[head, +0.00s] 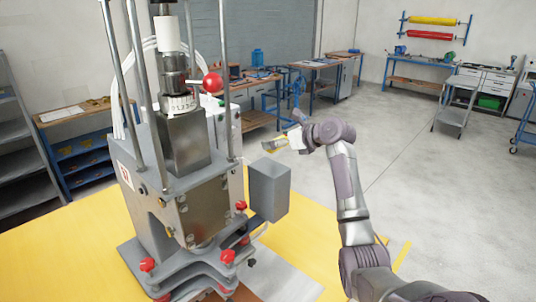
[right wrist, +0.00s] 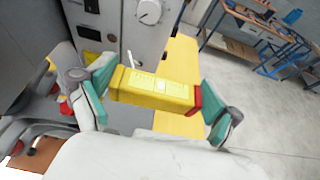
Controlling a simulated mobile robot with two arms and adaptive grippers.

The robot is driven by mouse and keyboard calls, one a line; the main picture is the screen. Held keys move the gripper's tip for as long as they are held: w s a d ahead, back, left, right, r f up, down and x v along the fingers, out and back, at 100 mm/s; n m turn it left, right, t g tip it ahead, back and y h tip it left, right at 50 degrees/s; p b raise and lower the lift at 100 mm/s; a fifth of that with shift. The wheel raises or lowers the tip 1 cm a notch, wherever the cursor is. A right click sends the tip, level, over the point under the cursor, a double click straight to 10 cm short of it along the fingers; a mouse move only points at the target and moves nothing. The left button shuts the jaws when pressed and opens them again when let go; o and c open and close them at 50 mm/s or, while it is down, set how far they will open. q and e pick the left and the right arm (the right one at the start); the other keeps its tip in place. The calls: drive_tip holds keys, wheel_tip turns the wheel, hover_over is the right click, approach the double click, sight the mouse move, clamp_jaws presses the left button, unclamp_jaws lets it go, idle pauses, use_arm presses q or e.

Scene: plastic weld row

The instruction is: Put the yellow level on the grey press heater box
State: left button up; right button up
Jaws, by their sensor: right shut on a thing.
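The yellow level (right wrist: 155,88), with a red end at the right, lies across the right wrist view between the teal pads of my right gripper (right wrist: 158,95). The gripper is shut on its two ends. In the head view my right gripper (head: 274,145) is in the air behind and above a plain grey box (head: 268,192) at the press's right side; only a little yellow of the level shows there. A grey housing with a white dial (right wrist: 149,12) is close behind the level in the wrist view. I cannot tell which is the heater box. My left gripper is not in view.
The grey press (head: 180,195), with tall rods and red knobs, stands on a yellow-topped table (head: 60,245). Workbenches (head: 318,64) and a grey trolley (head: 455,105) stand farther back. The floor at right is open.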

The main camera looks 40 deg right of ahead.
sight(268, 166)
drive_tip(key=a+f, duration=0.1)
drive_tip(key=w+a+f, duration=0.1)
drive_tip(key=shift+w+a+p, duration=0.25)
drive_tip(key=shift+a+p, duration=0.05)
wheel_tip(268, 166, down, 3)
drive_tip(key=shift+s+f+p, duration=0.1)
drive_tip(key=shift+p, duration=0.4)
drive_tip(key=shift+f, duration=0.3)
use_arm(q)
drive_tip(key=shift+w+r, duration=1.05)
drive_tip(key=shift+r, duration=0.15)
use_arm(e)
drive_tip(key=shift+f, duration=0.1)
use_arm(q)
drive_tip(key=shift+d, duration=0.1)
use_arm(e)
drive_tip(key=o, duration=0.8)
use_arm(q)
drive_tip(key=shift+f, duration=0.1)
use_arm(e)
drive_tip(key=shift+o, duration=0.2)
